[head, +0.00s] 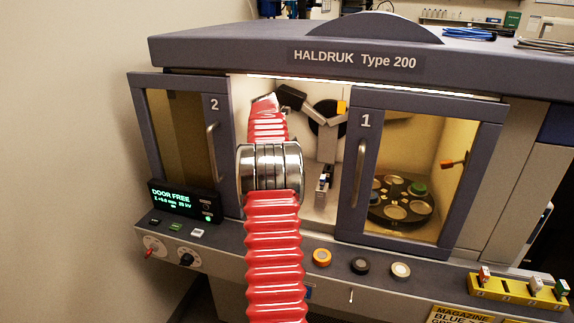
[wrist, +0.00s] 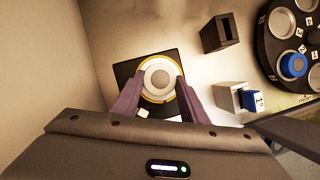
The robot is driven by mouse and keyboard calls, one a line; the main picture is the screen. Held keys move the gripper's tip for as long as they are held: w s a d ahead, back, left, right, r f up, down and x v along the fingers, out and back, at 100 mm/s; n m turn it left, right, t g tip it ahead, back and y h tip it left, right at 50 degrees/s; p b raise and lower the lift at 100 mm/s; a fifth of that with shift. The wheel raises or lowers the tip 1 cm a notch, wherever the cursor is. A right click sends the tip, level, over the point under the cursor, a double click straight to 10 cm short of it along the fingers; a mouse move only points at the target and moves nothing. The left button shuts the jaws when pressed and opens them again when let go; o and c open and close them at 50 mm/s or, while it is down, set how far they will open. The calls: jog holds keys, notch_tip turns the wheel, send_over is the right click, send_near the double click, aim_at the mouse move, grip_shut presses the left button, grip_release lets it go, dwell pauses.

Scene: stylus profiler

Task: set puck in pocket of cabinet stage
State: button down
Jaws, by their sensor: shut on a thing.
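In the wrist view, my gripper (wrist: 158,84) has its two purple fingers closed on either side of a round grey-and-white puck (wrist: 158,74). The puck lies over the black square cabinet stage (wrist: 124,70), with a yellow ring showing around it. The pocket is hidden under the puck. I cannot tell whether the puck touches the stage or is held just above it. In the head view, my red arm reaches into the cabinet (head: 440,92) through the gap between the doors, and the puck cannot be made out.
Door 2 (head: 147,85) and door 1 (head: 351,200) flank the opening. A dark carousel (wrist: 268,50) with a blue puck (wrist: 293,65) is at the right. A dark box (wrist: 220,33) and a white-and-blue block (wrist: 236,98) stand between stage and carousel.

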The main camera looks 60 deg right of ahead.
jog(key=shift+f, duration=0.8)
jog(key=c, duration=1.2)
grip_release()
jog(key=shift+f, duration=0.1)
jog(key=shift+o, duration=0.9)
jog(key=shift+s+f, duration=0.1)
jog(key=shift+f, duration=0.05)
jog(key=v, duration=0.8)
jog(key=shift+w+d, duration=0.1)
jog(key=shift+w, duration=0.1)
jog(key=shift+d, duration=0.1)
